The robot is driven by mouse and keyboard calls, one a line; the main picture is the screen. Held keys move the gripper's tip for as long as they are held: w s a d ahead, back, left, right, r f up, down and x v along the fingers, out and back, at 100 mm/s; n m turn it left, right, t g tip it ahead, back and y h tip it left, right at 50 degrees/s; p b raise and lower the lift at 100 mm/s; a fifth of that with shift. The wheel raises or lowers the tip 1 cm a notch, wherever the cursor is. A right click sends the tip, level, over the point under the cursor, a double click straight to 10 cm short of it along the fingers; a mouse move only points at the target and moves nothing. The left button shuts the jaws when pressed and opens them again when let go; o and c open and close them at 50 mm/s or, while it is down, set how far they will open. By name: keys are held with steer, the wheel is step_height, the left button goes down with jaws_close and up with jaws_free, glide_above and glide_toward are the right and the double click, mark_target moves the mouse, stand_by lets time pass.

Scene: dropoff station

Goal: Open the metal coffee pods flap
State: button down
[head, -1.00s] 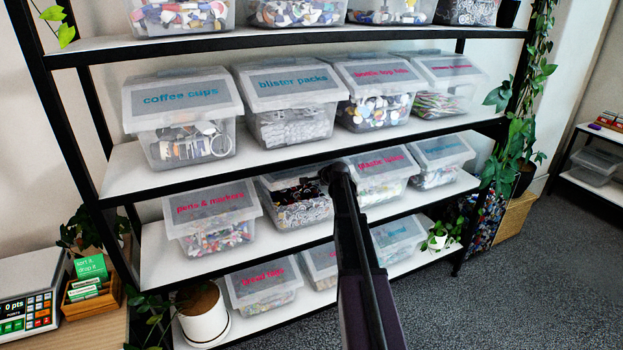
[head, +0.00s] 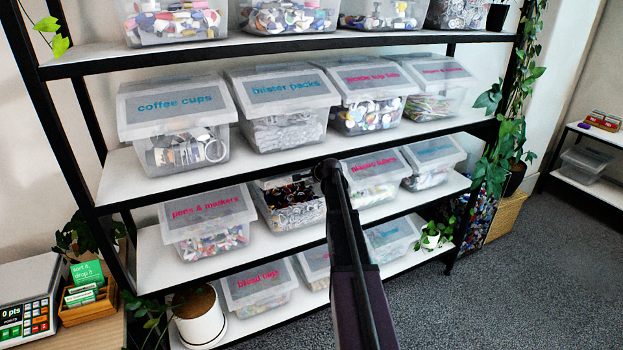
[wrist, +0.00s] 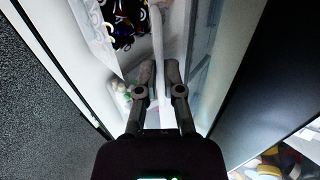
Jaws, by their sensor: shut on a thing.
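In the wrist view my gripper (wrist: 158,75) is shut on a thin, pale, translucent panel (wrist: 158,45), apparently the flap, standing edge-on between the fingertips. The bin's dark contents (wrist: 125,22) show to its upper left.
The shelf above, with the "blister packs" bin (head: 285,108), overhangs. A small potted plant (head: 432,240) stands lower right. Carpet (head: 540,280) is clear at right.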

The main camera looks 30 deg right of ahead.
steer(key=c, duration=0.8)
jaws_free()
